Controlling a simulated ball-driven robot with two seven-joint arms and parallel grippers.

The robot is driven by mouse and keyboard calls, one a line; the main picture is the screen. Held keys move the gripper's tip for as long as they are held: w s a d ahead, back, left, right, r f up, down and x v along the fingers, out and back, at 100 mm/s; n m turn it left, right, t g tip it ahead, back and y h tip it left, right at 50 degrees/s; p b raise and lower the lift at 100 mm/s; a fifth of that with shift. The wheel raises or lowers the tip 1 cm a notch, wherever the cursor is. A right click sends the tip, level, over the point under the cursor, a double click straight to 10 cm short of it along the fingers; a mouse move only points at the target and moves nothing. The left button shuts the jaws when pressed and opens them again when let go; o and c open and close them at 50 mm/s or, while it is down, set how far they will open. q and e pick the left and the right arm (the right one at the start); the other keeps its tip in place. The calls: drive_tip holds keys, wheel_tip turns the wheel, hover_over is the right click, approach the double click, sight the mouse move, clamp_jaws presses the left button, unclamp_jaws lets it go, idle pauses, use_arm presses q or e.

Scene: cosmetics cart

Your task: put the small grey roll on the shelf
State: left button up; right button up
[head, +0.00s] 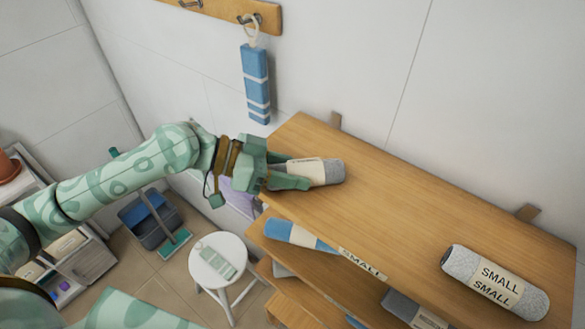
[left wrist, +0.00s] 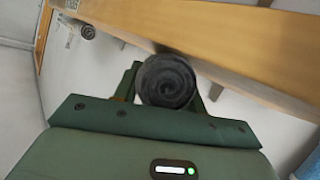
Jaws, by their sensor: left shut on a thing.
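A small grey roll (head: 331,172) with a pale paper band is in my left gripper (head: 290,172), over the left end of the wooden shelf's top board (head: 400,212). The roll lies roughly level, and I cannot tell whether it touches the board. In the left wrist view the roll (left wrist: 167,82) shows end-on as a dark spiral between the fingers, close to the wooden board (left wrist: 225,45). My left gripper is shut on the roll. My right gripper is not in view.
Another grey roll labelled "SMALL" (head: 494,283) lies at the right of the top board, with bare wood between. A blue roll (head: 298,235) lies on the level below. A blue striped thing (head: 256,83) hangs behind. A white stool (head: 220,262) stands at the left.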

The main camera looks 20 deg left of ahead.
use_arm(q)
drive_tip(key=o, duration=1)
drive_tip(key=shift+s+d, duration=0.1)
drive_tip(key=shift+d, duration=0.15)
drive_tip(key=shift+w, duration=0.35)
drive_tip(key=shift+a+r, duration=0.1)
drive_tip(key=shift+b+v, duration=1.85)
drive_tip(key=shift+v, duration=4.15)
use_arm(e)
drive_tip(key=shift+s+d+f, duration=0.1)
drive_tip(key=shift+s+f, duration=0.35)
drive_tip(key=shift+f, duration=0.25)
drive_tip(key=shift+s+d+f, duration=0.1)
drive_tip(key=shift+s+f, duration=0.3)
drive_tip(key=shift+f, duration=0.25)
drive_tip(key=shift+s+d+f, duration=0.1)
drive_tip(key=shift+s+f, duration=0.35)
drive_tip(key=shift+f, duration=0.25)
use_arm(q)
drive_tip(key=shift+r, duration=0.1)
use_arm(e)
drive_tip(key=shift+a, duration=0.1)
